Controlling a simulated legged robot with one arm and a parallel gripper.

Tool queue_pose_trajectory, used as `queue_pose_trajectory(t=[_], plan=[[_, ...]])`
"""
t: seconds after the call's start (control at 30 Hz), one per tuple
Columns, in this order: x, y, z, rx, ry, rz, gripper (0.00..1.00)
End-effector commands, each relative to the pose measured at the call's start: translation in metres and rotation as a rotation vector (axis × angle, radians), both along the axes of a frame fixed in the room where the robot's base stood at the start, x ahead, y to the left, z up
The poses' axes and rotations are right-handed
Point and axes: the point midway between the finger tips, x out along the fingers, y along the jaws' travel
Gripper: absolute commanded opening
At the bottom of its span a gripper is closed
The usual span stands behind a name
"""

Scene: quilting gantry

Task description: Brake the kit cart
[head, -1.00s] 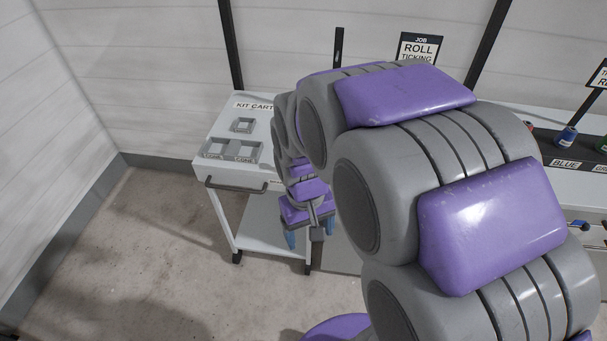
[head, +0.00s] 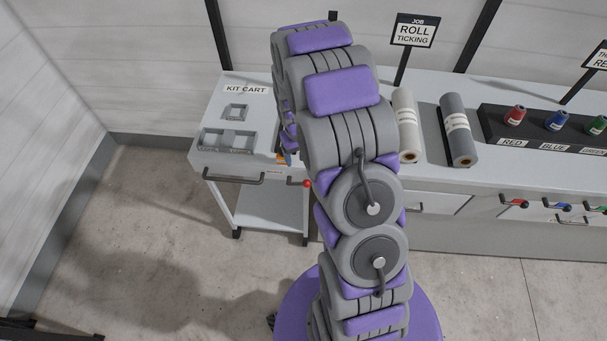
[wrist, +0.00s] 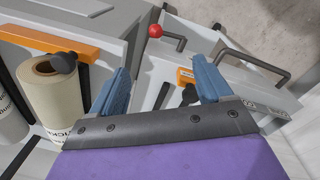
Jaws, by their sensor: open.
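The kit cart (head: 216,108) is a white cart at the left in the head view, beside the bench. A red ball knob (head: 307,183) on a dark lever sits at its front right corner; the knob also shows in the wrist view (wrist: 155,31), beyond my fingertips. The cart's dark handle (head: 233,179) runs along its front and shows at the right in the wrist view (wrist: 255,62). My gripper (wrist: 161,66) is open and empty, its blue fingers apart over the cart's right side. In the head view my arm hides most of it.
The cart top carries grey square trays (head: 227,141). The bench (head: 470,183) to the right holds a cream roll (head: 407,125), a grey roll (head: 459,130) and a dark spool rack (head: 490,138). An orange bar (wrist: 50,40) is near the left finger. The floor left of the cart is clear.

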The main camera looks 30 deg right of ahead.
Motion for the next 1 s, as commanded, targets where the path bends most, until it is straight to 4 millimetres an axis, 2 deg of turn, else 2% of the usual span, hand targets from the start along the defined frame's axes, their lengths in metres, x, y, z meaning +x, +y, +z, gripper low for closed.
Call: queue_pose_trajectory(t=[0.17, 0.7, 1.0], plan=[[0.001, -0.003, -0.017, 0.002, 0.002, 0.000, 0.78], [0.000, -0.010, -0.113, 0.004, 0.002, -0.001, 0.78], [-0.001, -0.012, -0.158, 0.002, 0.002, 0.000, 0.78]])
